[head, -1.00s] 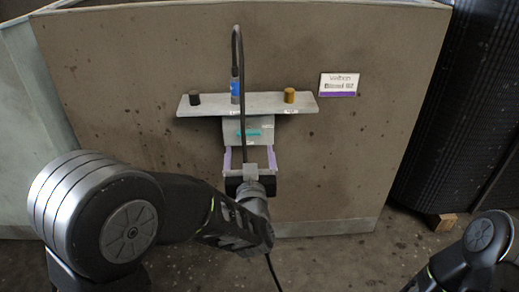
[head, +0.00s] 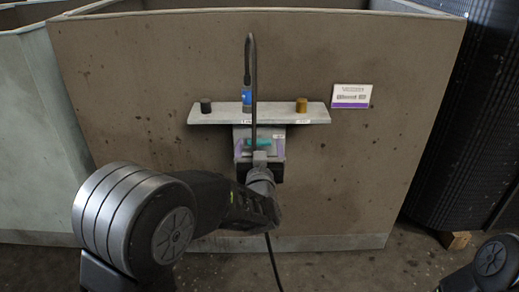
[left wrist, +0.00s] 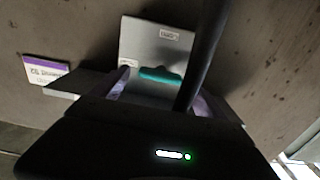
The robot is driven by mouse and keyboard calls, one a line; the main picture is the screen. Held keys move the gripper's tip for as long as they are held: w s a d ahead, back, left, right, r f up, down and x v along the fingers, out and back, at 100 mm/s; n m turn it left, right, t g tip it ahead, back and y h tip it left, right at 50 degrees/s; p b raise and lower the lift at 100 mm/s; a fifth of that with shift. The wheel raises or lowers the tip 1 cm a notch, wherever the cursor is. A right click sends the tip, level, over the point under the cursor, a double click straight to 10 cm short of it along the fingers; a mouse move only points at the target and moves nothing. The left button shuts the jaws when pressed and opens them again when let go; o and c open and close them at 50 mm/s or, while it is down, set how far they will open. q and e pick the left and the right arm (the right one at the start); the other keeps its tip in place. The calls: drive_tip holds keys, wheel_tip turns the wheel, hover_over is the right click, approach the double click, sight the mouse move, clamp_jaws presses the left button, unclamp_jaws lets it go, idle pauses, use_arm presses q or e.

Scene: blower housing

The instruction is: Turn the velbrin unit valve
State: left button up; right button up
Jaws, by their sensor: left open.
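The teal valve handle (head: 262,143) sits level on a pale plate below the shelf of the brown housing (head: 150,150). It also shows in the left wrist view (left wrist: 160,75). A white label with a purple stripe (head: 351,97) is on the housing; its small print is blurred. My left gripper (head: 260,149) is open, its purple-padded fingers on either side of the handle. In the left wrist view, the fingers (left wrist: 162,95) stand apart with the handle in the gap; I cannot tell whether they touch it. My right gripper is out of view.
A grey shelf (head: 220,117) above the handle carries a black knob (head: 206,106), a blue fitting (head: 247,96) and a brass knob (head: 301,105). A dark cable (head: 254,75) passes in front of the shelf. A black ribbed cylinder (head: 470,130) stands at right.

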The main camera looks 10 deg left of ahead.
use_arm(q)
drive_tip(key=c, duration=1.4)
